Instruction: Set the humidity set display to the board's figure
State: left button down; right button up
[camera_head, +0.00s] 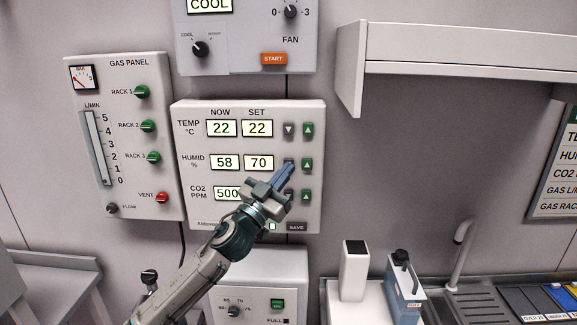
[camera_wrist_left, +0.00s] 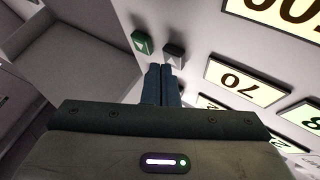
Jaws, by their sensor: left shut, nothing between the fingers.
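The control panel (camera_head: 313,120) on the wall has a humidity row with a now display (camera_head: 224,162) reading 58 and a set display (camera_head: 258,162) reading 70. The set display also shows in the left wrist view (camera_wrist_left: 240,81). Right of it are a grey down button (camera_wrist_left: 173,52) and a green up button (camera_head: 307,163). My left gripper (camera_head: 289,168) is shut and empty, its tips close by the grey humidity button; I cannot tell whether they touch. It hides the CO2 set display in the head view. The board (camera_head: 560,165) is cut off at the right edge, its figures out of view.
A gas panel (camera_head: 125,185) hangs to the left and a cool/fan panel (camera_head: 245,60) above. A shelf (camera_head: 450,50) juts out at upper right. A white container (camera_head: 354,270) and a blue-grey device (camera_head: 402,285) stand below right, beside a sink (camera_head: 475,303).

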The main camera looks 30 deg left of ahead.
dwell(0.4)
pick_arm(q)
jog(key=shift+w+a, duration=0.25)
jog(key=shift+w, duration=0.15)
dwell(0.4)
jog(key=shift+s, duration=0.15)
jog(key=shift+s+d+b, duration=0.4)
jog(key=shift+s+d, duration=0.05)
jog(key=shift+s, duration=0.2)
jog(key=s+d, duration=0.1)
jog(key=s+b, duration=0.1)
jog(key=s+d, duration=0.1)
jog(key=s, duration=0.1)
jog(key=shift+s+d, duration=0.1)
jog(key=shift+d, duration=0.25)
dwell(0.7)
